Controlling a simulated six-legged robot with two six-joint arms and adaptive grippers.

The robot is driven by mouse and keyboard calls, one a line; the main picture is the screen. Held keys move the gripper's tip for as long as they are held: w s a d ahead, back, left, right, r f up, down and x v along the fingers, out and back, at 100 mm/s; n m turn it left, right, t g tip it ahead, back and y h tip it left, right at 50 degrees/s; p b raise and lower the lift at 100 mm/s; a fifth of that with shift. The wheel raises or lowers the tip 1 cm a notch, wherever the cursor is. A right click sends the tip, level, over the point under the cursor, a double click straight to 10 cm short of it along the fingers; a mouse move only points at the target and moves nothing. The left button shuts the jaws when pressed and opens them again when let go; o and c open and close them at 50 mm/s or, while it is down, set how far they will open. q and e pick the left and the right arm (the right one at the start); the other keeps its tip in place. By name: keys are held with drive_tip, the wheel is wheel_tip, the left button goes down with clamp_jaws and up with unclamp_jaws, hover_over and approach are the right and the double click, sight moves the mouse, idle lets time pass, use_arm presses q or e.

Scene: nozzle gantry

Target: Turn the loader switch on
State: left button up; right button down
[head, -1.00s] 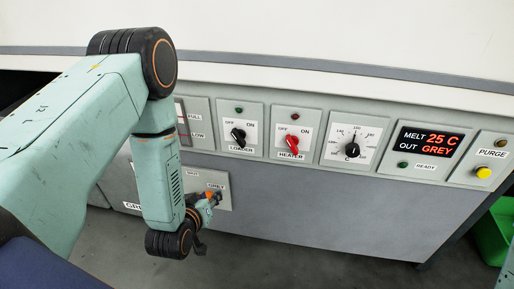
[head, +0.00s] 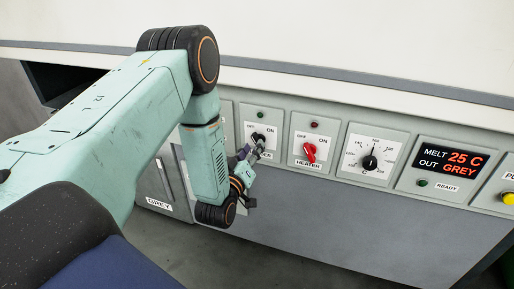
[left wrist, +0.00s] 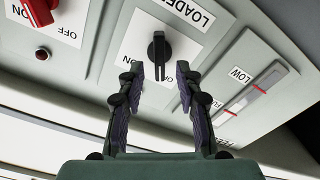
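The loader switch is a black rotary knob (head: 258,137) on a white plate marked OFF and ON. The gripper partly covers it in the head view. In the left wrist view the knob (left wrist: 158,50) shows upside down, upright in the picture, with ON at its left. My left gripper (head: 253,149) is at the loader panel. My right gripper is not in view.
The red heater knob (head: 309,152) is just right of the loader panel, then a temperature dial (head: 370,162) and a display (head: 450,162) reading 25 C, GREY. A small dark green lamp (head: 261,114) sits above the loader switch. A level gauge (left wrist: 255,92) is on its other side.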

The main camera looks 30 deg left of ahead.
use_arm(q)
drive_tip(key=shift+x, duration=1.05)
drive_tip(key=shift+w+b, duration=0.3)
drive_tip(key=shift+w, duration=0.1)
drive_tip(key=shift+c, duration=0.3)
clamp_jaws()
